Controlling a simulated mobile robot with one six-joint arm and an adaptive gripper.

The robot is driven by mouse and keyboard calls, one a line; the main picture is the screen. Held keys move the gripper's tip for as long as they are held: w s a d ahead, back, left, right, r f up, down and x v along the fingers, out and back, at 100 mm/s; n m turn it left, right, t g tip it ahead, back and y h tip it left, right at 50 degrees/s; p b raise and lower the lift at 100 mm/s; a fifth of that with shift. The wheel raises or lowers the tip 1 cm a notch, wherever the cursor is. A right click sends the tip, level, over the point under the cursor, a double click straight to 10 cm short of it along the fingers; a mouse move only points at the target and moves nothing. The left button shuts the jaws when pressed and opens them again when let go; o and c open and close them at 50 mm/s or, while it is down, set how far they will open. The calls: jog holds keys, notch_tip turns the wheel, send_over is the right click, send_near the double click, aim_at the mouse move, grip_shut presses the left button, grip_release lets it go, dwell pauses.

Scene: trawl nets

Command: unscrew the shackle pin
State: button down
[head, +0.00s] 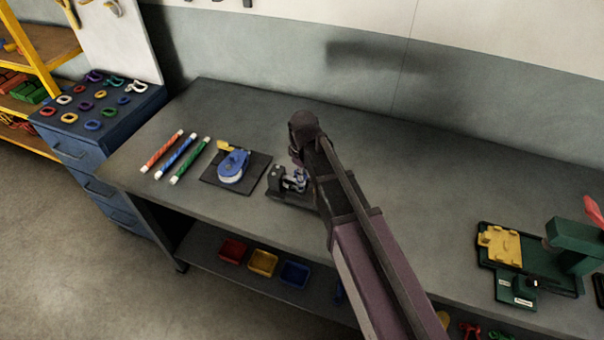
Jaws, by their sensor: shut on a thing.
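A small dark fixture (284,197) stands on the workbench near the middle of the view. It holds a metal shackle (289,184), small and partly hidden by my arm. My arm reaches in from the lower right, and its wrist is above the fixture. My gripper (302,180) is at the right side of the shackle, shut on the shackle pin. The pin and fingertips are mostly hidden, and I cannot tell how far the pin sits in its thread.
Left of the fixture are a blue-and-white wheel-like device (233,167) on a dark plate and three coloured sticks (178,156). A green press (574,245) and a yellow block (499,246) stand at the right. Coloured bins (262,263) sit below. The bench behind is clear.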

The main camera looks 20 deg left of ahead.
jog(key=n, duration=0.3)
jog(key=shift+n, duration=0.4)
jog(key=n, duration=0.3)
jog(key=shift+w+n, duration=0.2)
jog(key=shift+n, duration=0.1)
jog(key=n, duration=0.3)
jog(key=shift+w+n, duration=0.15)
jog(key=shift+n, duration=0.15)
jog(key=n, duration=0.4)
jog(key=shift+w+a+n, duration=0.1)
jog(key=shift+a+n, duration=0.05)
jog(key=shift+n, duration=0.15)
jog(key=n, duration=0.6)
jog(key=shift+w+a, duration=0.1)
jog(key=shift+a, duration=0.15)
jog(key=n, duration=0.6)
jog(key=shift+a, duration=0.2)
